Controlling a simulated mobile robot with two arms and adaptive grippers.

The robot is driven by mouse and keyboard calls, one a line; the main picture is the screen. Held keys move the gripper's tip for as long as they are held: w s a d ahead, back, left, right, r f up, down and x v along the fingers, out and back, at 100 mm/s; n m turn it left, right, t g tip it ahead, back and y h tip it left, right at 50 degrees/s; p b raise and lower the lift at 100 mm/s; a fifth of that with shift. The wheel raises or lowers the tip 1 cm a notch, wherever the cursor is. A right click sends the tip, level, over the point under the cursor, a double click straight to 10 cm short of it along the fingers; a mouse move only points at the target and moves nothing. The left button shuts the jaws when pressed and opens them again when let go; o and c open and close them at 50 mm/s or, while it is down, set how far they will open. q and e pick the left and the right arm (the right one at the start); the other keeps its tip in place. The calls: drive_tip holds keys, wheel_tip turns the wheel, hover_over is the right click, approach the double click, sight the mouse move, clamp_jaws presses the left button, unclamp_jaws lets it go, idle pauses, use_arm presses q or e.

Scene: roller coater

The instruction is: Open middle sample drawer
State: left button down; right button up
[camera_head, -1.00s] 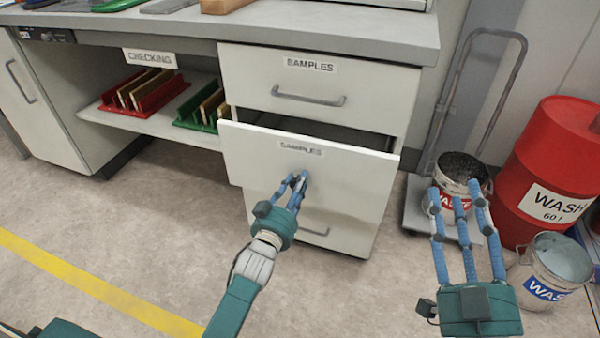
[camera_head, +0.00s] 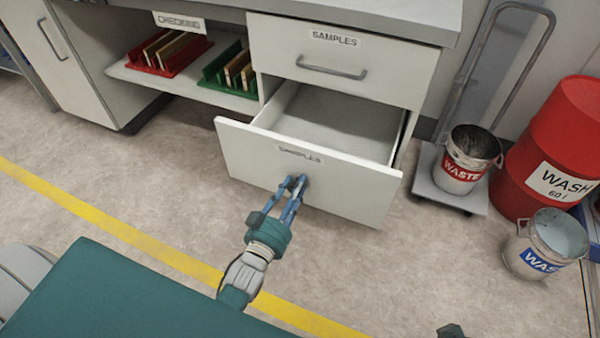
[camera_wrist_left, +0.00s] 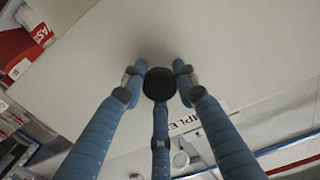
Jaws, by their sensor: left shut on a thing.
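The middle sample drawer (camera_head: 250,160) is pulled out of the white cabinet, with its pale, empty-looking interior showing. Its white front carries a SAMPLES label, partly visible in the left wrist view. My left gripper (camera_head: 296,184) is shut at the middle of this front, just below the label, on the handle, which its blue fingers largely hide. In the left wrist view the fingers (camera_wrist_left: 159,80) reach to the drawer front (camera_wrist_left: 220,45). My right gripper's fingers are not in view.
The closed top drawer (camera_head: 338,58) has its own SAMPLES label and grey handle. A WASTE bucket (camera_head: 462,172) on a trolley, a red WASH drum (camera_head: 555,140) and a WASH bucket (camera_head: 528,258) stand to the right. The floor before the drawer is open, with a yellow line (camera_head: 130,238).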

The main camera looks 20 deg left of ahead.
use_arm(q)
drive_tip(key=s+p, duration=0.5)
drive_tip(key=s, duration=1.1)
drive_tip(key=shift+s+a, duration=0.25)
drive_tip(key=shift+s, duration=0.05)
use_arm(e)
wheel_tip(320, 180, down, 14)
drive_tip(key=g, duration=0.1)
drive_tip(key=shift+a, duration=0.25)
use_arm(q)
drive_tip(key=c, duration=1.3)
unclamp_jaws()
drive_tip(key=shift+c, duration=0.2)
drive_tip(key=s, duration=1.2)
drive_tip(key=shift+a, duration=0.2)
